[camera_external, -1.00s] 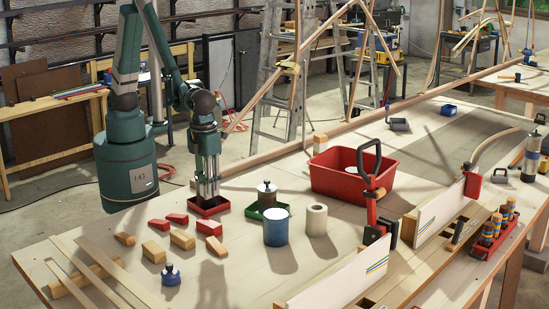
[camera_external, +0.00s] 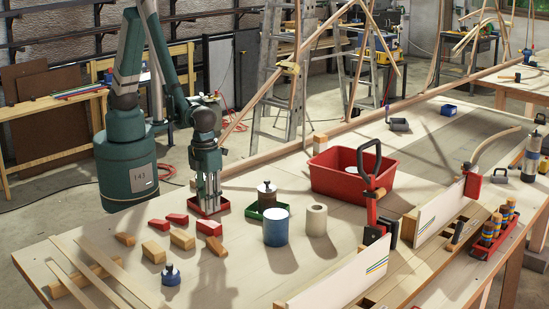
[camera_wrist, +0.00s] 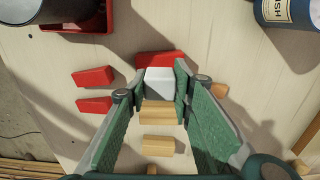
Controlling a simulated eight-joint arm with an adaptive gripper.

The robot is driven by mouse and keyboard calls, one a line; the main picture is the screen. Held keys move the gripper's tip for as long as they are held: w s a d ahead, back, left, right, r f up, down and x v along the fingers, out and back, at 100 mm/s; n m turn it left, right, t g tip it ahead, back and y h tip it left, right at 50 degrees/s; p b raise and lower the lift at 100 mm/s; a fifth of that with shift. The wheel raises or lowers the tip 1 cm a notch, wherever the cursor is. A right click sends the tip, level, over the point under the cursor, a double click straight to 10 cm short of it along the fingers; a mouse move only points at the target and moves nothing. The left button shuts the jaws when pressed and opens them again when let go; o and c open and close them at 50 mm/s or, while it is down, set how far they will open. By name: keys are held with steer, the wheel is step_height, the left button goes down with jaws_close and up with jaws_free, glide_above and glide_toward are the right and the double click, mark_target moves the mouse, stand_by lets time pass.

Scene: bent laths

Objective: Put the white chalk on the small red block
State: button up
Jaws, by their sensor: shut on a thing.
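The white chalk (camera_wrist: 160,80) is a white block between the two fingers of my gripper (camera_wrist: 155,92) in the wrist view. My gripper is shut on it. A red block (camera_wrist: 158,58) lies just beyond the chalk and is partly covered by it. The gap in height between them is hard to judge. Two other red blocks lie to the left, one farther (camera_wrist: 93,77) and one nearer (camera_wrist: 94,104). In the external view my gripper (camera_external: 209,205) points down in front of a small red tray, behind the nearest red block (camera_external: 209,228); the chalk is hard to make out there.
Wooden blocks (camera_wrist: 158,145) lie on the bench near the red ones. The red tray (camera_external: 222,208), a green tray (camera_external: 251,214) holding a jar, a blue can (camera_external: 276,228) and a blue-topped bottle (camera_external: 171,275) stand around.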

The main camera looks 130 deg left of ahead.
mark_target(209, 222)
steer(key=shift+f, duration=0.15)
steer(key=shift+f, duration=1.95)
steer(key=shift+f, duration=0.15)
steer(key=o, duration=0.9)
steer(key=shift+r, duration=6.2)
